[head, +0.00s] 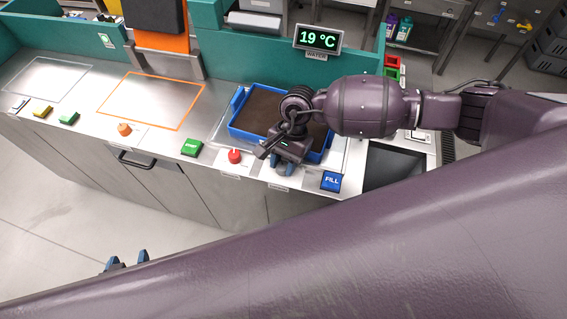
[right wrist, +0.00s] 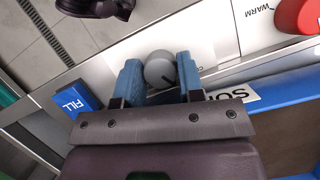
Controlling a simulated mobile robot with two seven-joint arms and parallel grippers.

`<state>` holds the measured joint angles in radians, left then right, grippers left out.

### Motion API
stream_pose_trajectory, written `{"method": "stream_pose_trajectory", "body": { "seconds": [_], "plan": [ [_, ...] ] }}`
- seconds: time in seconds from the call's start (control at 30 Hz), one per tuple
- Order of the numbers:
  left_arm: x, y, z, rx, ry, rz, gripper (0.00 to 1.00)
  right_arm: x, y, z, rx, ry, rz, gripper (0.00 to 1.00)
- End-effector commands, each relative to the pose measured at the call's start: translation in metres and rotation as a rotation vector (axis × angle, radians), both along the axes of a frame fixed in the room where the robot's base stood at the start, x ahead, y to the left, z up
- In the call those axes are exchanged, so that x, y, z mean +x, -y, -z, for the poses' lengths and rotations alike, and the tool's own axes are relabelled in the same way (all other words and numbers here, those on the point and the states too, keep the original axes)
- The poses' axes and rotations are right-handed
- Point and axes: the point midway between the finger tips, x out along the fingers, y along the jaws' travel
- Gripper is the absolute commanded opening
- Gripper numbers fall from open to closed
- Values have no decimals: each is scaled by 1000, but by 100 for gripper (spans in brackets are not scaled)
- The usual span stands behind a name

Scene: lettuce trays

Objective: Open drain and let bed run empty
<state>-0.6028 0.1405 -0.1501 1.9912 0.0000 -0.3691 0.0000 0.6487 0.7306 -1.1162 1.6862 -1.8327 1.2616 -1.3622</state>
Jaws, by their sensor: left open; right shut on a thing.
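A grey round knob (right wrist: 160,70) with a dark pointer line sits on a white plate near the front edge of the counter. My right gripper (right wrist: 161,80) is shut on this knob, one blue finger on each side. In the head view my right gripper (head: 286,168) reaches down at the counter's front edge, and the knob is hidden there. The knob's label cannot be read. A blue-rimmed bed (head: 324,151) holds dark brown material behind the gripper; no water can be made out. My left gripper (head: 126,261) is open and empty, low in front of the counter.
A blue FILL button (head: 331,181) lies right of my right gripper, and a red knob (head: 235,156) lies left of it. A green button (head: 191,147) is further left. A display (head: 317,39) reads 19 °C, WATER. The orange-outlined area (head: 152,98) is clear.

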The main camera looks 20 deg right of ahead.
Motion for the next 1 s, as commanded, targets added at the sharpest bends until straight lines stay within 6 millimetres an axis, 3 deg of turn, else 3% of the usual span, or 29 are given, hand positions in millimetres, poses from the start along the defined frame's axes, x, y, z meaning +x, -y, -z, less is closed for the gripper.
{"method": "stream_pose_trajectory", "body": {
  "seconds": [0.23, 0.27, 0.4, 1.0],
  "plan": [
    [1, 0, -1, 1, 1, 1, 59, 0, 0, 0, 0, -1, 2, 11],
    [1, 0, -1, 1, 1, 1, 59, 0, 0, 0, 0, -1, 2, 37],
    [1, 0, -1, 2, 1, 1, 59, 0, 0, 0, 1, -1, 1, 58],
    [0, -1, 0, 2, -1, 1, 59, 0, 0, 0, 0, 0, -3, 59]
  ]
}}
